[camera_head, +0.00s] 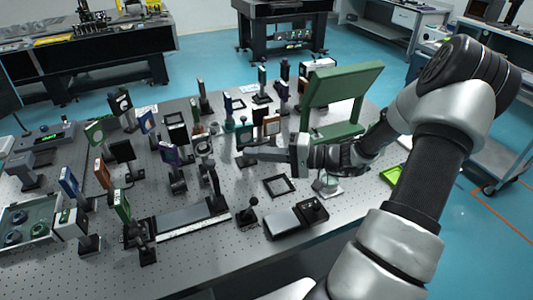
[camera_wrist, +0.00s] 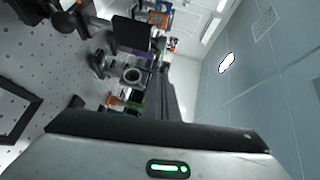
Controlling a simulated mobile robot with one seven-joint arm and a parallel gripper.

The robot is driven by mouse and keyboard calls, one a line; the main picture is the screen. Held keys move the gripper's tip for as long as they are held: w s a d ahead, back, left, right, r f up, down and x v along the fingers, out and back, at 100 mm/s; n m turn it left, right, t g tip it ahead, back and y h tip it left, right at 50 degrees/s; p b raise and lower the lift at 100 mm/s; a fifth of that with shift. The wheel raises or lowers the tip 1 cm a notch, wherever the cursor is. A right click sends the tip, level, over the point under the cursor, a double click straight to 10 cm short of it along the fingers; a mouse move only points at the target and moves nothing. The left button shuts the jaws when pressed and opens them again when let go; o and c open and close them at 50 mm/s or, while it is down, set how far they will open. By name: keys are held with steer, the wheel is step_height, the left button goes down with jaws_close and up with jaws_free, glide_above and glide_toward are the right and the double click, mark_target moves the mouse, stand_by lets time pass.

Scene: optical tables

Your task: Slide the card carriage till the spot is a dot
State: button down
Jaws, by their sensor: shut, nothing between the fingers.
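A dark rail (camera_head: 190,217) with a pale scale strip lies near the front edge of the perforated optical table. An upright dark ring mount (camera_head: 213,187) stands at its right end. A green-faced upright plate (camera_head: 121,206) stands by its left end. I cannot tell which of these is the card carriage, and no light spot on a card can be made out. My gripper (camera_head: 247,154) is shut and empty, pointing left above the table's middle, behind and right of the rail and apart from it. In the wrist view its housing (camera_wrist: 165,155) fills the bottom.
Many upright optics crowd the table's left and middle. A large green slanted panel (camera_head: 342,90) stands behind my arm. A flat black frame (camera_head: 279,186), a small knobbed post (camera_head: 248,212) and a grey-black box (camera_head: 283,222) lie right of the rail. A shallow tray (camera_head: 28,222) sits at left.

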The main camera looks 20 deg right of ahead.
steer(key=w+a+f, duration=0.1)
steer(key=a, duration=0.6)
steer(key=shift+w+a+p, duration=0.2)
steer(key=shift+w+p, duration=0.2)
steer(key=shift+p, duration=0.05)
